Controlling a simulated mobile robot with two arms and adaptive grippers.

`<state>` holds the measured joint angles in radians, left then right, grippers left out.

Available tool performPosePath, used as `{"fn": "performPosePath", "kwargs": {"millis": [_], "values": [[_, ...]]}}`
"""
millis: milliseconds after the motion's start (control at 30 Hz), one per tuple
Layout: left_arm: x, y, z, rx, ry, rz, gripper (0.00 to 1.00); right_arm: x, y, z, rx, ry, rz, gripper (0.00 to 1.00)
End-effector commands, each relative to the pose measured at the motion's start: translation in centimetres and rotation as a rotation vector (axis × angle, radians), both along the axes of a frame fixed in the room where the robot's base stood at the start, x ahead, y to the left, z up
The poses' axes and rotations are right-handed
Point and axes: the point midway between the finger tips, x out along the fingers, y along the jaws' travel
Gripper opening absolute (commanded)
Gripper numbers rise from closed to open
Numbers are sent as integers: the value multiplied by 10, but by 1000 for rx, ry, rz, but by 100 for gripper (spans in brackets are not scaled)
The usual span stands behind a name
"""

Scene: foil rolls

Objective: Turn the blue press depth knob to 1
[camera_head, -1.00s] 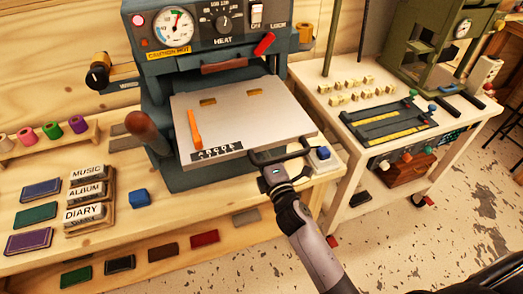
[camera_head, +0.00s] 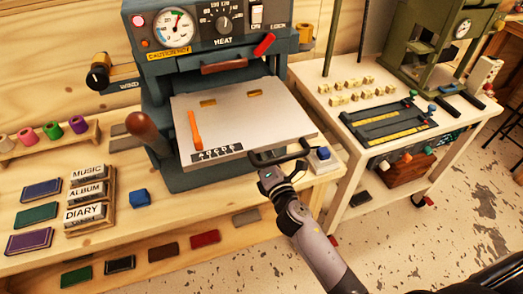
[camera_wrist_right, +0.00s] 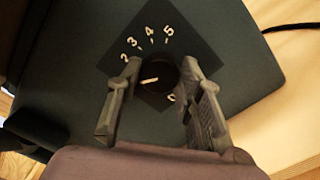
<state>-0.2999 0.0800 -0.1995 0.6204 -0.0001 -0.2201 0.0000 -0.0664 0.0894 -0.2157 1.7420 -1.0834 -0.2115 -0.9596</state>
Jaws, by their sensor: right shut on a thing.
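The blue press (camera_head: 200,70) stands on the wooden bench in the head view. The depth knob (camera_wrist_right: 160,78) is round and dark in the right wrist view, on a black dial plate (camera_wrist_right: 180,50) with white numbers. The numbers 2, 3, 4 and 5 show; the dial's left part is hidden behind a finger. The knob's white pointer line points left, below the 2, towards that finger. My right gripper (camera_wrist_right: 160,105) is shut on the knob, one finger on each side. In the head view it (camera_head: 279,157) is at the press's front, below the pale plate. My left gripper is not in view.
The pale plate (camera_head: 240,112) with an orange strip juts out above my right gripper. A blue cube (camera_head: 322,154) is close to its right. A brown-knobbed lever (camera_head: 147,132) is on the press's left. A white side table (camera_head: 345,105) stands at right.

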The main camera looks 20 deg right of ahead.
Motion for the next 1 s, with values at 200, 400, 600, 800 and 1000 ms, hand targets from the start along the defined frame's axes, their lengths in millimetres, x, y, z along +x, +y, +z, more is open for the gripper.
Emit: {"fn": "performPosePath", "kwargs": {"millis": [200, 400, 600, 800, 1000], "values": [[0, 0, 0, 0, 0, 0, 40, 0, 0, -2, -5, 3, 1, 6], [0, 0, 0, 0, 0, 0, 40, 0, 0, -2, -4, 2, 0, 40], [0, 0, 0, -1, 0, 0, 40, 0, 0, -1, -3, 2, 0, 54], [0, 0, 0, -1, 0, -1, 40, 0, 0, 0, -2, 1, -1, 54], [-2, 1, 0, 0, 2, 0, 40, -6, 0, -1, -1, 2, 0, 54]]}}
